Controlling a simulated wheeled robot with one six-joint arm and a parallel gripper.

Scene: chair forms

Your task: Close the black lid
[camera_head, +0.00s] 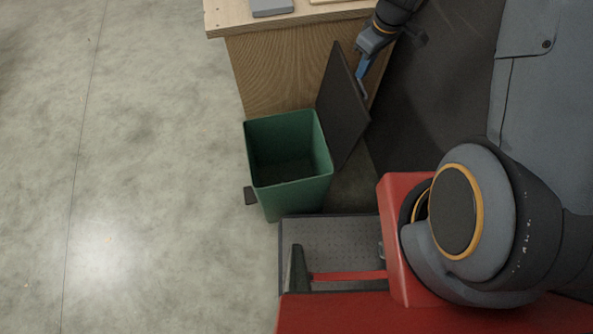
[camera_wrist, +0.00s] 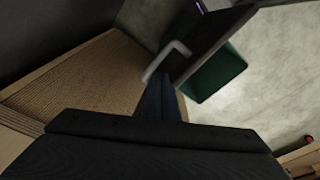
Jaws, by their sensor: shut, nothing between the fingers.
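The black lid (camera_head: 343,108) stands open, tilted up at the right side of a green bin (camera_head: 288,160). The bin stands on the floor, its top uncovered and its inside looking empty. My gripper (camera_head: 361,82) is shut and empty, at the upper right edge of the lid, on the side away from the bin opening. In the wrist view the fingers (camera_wrist: 162,98) reach toward the lid (camera_wrist: 212,38), with the green bin (camera_wrist: 218,74) beyond it. I cannot tell whether the fingertips touch the lid.
A wooden cabinet (camera_head: 270,68) stands right behind the bin, with a grey item (camera_head: 271,7) on its top. A black pedal (camera_head: 251,196) sticks out at the bin's lower left. The concrete floor (camera_head: 130,160) to the left is clear.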

